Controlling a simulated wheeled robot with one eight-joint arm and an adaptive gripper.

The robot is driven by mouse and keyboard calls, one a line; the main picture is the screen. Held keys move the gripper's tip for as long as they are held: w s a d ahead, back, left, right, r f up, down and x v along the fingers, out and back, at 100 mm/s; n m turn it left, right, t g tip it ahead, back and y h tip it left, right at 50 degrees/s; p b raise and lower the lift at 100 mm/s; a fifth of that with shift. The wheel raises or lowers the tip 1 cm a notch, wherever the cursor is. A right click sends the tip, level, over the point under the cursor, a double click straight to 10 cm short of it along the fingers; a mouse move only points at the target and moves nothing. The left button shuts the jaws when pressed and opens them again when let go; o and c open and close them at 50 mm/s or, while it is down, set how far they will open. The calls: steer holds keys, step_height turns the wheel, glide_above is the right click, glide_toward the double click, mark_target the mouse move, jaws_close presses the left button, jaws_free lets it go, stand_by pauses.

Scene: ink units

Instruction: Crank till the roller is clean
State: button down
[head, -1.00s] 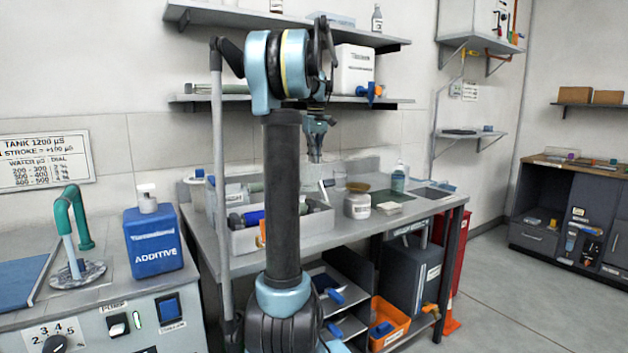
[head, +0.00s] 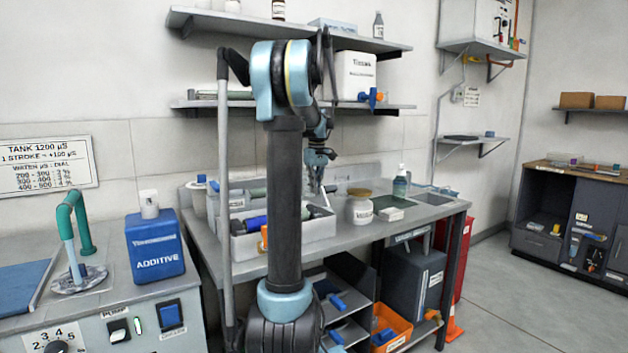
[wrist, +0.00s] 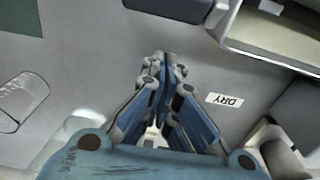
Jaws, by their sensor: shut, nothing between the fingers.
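My gripper (head: 318,178) is above the back of the grey bench, just behind and right of the grey bin, partly hidden by my arm. In the wrist view its fingers (wrist: 165,65) are together and hold nothing. A green roller-like bar (head: 258,190) and a blue cylinder (head: 256,223) show at the grey bin (head: 305,229). I cannot tell which roller is the task's, or whether it is clean. No crank can be made out. A "DRY" label (wrist: 225,99) lies on the surface right of the fingers.
A lidded jar (head: 360,208) and a bottle (head: 401,183) stand right of the bin. A clear cylinder (wrist: 24,101) lies left in the wrist view. Shelves (head: 290,32) hang above. A blue additive can (head: 155,247) stands left.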

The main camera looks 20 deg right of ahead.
steer(key=shift+s+d+r, duration=0.1)
steer(key=shift+s+r, duration=0.5)
steer(key=shift+s, duration=0.2)
steer(key=shift+s+d+r, duration=0.1)
steer(key=shift+s+r, duration=0.45)
steer(key=shift+s, duration=0.25)
steer(key=shift+a+r, duration=0.1)
